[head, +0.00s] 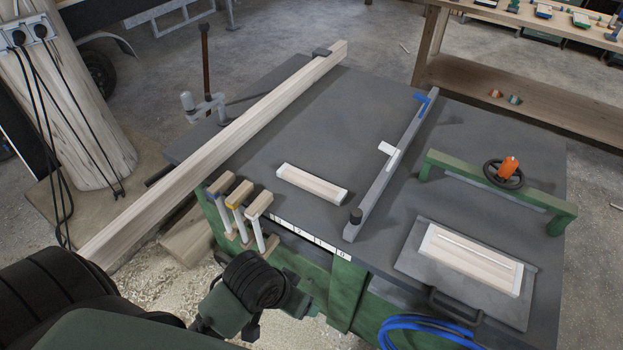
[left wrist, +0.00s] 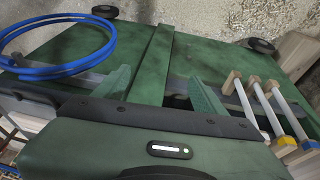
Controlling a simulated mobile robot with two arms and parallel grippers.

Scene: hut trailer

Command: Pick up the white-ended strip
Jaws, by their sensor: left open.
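A pale wooden strip with white ends (head: 312,184) lies flat on the dark grey bench top (head: 360,120), left of the long grey fence, in the head view. A second, wider pale board with white ends (head: 470,260) lies on a grey plate at the right front. My left gripper (head: 292,299) is low in front of the bench, apart from both pieces. In the left wrist view its two green fingers are spread with nothing between them (left wrist: 160,88), facing the bench's green side. The strip does not show there. My right gripper is not in view.
A long beam (head: 220,145) crosses the bench's left edge. A grey fence (head: 392,165) stands right of the strip. Several wood-ended tools (head: 240,200) hang at the front edge. A green bridge with a black handwheel (head: 503,172) and blue hose (head: 420,325) are at right.

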